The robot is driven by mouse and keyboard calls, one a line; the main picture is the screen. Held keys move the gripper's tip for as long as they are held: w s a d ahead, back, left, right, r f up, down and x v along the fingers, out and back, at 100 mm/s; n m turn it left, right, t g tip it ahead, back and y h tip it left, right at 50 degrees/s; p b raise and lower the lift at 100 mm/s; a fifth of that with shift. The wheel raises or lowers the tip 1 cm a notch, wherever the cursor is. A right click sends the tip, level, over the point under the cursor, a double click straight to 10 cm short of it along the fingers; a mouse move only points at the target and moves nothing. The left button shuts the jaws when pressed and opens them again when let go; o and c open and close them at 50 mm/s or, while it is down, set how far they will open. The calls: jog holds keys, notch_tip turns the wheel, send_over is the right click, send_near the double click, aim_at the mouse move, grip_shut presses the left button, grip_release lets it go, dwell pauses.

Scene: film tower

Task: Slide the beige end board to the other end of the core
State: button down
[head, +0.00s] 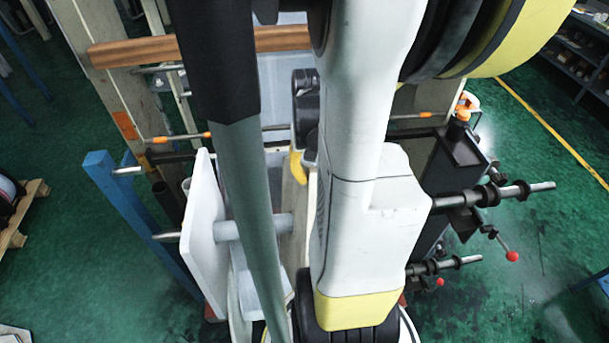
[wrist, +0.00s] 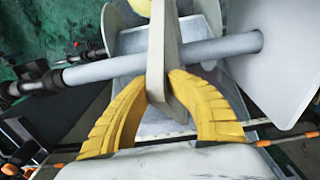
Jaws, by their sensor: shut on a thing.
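The beige end board (wrist: 164,50) stands on edge on the grey core (wrist: 215,50) in the wrist view, partway along it. My gripper (wrist: 160,88) has its two yellow fingers on either side of the board's lower edge, shut on it. In the head view the beige board (head: 296,205) shows as a narrow upright strip, partly hidden by my arm. One yellow finger (head: 297,165) shows at its upper part. The core (head: 268,227) runs left from the board to a white end board (head: 203,235), which also shows at the right in the wrist view (wrist: 278,65).
A blue post (head: 122,195) stands left of the white board. Metal shafts with black collars (head: 490,194) and red knobs stick out at the right. A wooden-coloured roller (head: 140,50) crosses behind. Green floor is open at both sides.

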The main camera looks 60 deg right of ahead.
jog(key=s+d+b, duration=0.1)
jog(key=s+d, duration=0.7)
jog(key=s, duration=0.3)
jog(key=shift+d+b, duration=0.35)
jog(key=shift+b, duration=0.05)
dwell(0.6)
jog(key=s+d+b, duration=0.2)
jog(key=s+d, duration=0.6)
jog(key=s, duration=0.3)
jog(key=shift+d, duration=0.3)
dwell(0.6)
jog(key=s+d+b, duration=0.1)
jog(key=s+d, duration=0.3)
jog(key=s, duration=0.1)
jog(key=shift+s+d, duration=0.15)
jog(key=shift+s, duration=0.15)
dwell(0.4)
